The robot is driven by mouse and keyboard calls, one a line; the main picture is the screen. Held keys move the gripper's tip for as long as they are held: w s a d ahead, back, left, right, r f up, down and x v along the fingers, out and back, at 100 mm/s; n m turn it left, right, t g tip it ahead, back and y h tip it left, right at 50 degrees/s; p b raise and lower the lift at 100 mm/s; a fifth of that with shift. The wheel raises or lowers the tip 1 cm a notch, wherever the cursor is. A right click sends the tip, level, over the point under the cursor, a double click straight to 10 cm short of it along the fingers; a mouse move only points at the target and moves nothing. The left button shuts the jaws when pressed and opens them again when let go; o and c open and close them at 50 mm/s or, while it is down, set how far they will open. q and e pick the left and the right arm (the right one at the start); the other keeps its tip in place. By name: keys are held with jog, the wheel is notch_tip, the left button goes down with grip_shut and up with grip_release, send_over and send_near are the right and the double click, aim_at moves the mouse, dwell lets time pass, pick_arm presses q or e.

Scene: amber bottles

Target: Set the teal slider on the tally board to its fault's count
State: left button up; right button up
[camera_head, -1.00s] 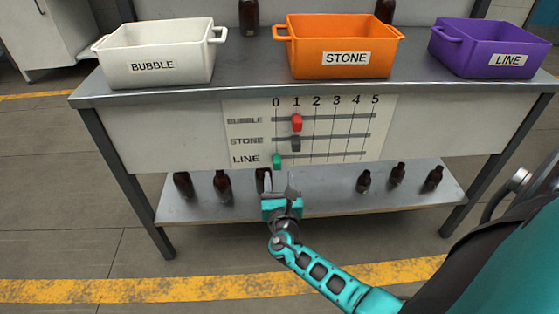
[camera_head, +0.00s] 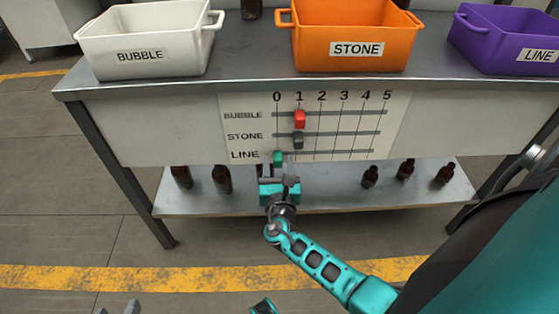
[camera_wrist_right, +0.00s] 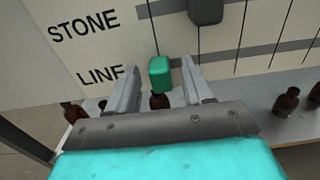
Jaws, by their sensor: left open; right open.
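The tally board (camera_head: 395,120) hangs on the front of the table, with rows BUBBLE, STONE and LINE and columns 0 to 5. The teal slider (camera_head: 278,157) is on the LINE row at 0. My right gripper (camera_head: 278,170) is open just below it; in the right wrist view the teal slider (camera_wrist_right: 160,72) sits between and just beyond the two open fingers (camera_wrist_right: 160,78), with gaps on both sides. The red slider (camera_head: 300,119) and dark grey slider (camera_head: 299,140) are at 1. My left gripper (camera_head: 117,308) is open at the bottom edge, mostly cut off.
White BUBBLE (camera_head: 150,58), orange STONE (camera_head: 352,40) and purple LINE (camera_head: 500,45) bins stand on the tabletop; their contents are hidden. Several amber bottles stand on the lower shelf (camera_head: 320,195), one partly behind my right gripper. Another bottle (camera_head: 251,8) stands at the back of the tabletop.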

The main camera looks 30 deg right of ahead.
jog(key=shift+c, duration=0.4)
grip_shut()
dwell(0.4)
